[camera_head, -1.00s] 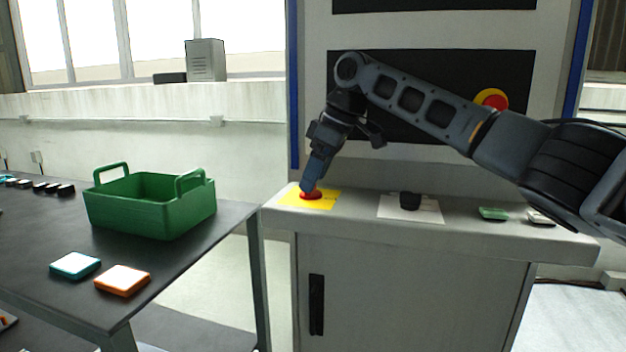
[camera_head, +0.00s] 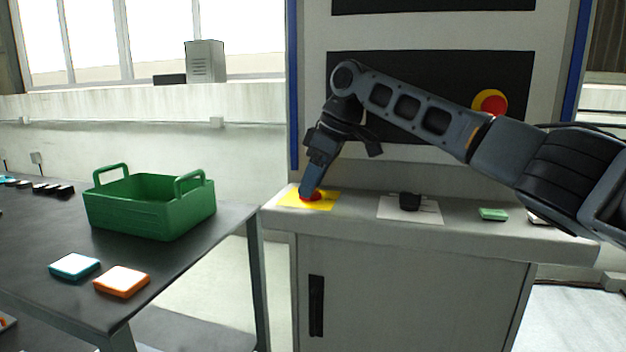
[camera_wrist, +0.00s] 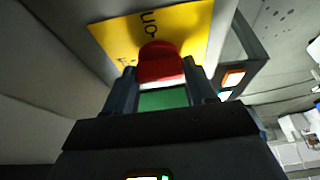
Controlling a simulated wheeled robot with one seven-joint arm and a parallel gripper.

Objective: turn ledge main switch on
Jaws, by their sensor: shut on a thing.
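The ledge main switch is a red knob (camera_wrist: 160,62) on a yellow plate (camera_head: 325,200) at the left end of the machine's ledge. The plate bears dark lettering, partly hidden, in the wrist view (camera_wrist: 187,34). My gripper (camera_head: 308,190) points down onto the red knob. In the wrist view its two fingers (camera_wrist: 163,92) stand on either side of the knob and are shut on it. In the head view the fingers hide most of the knob, and its exact angle cannot be told.
On the same ledge (camera_head: 460,232) stand a black knob (camera_head: 410,201) on a white plate and a green block (camera_head: 493,214). A red button on yellow (camera_head: 490,103) is on the panel behind my arm. A green basket (camera_head: 150,212) stands on the dark table at left.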

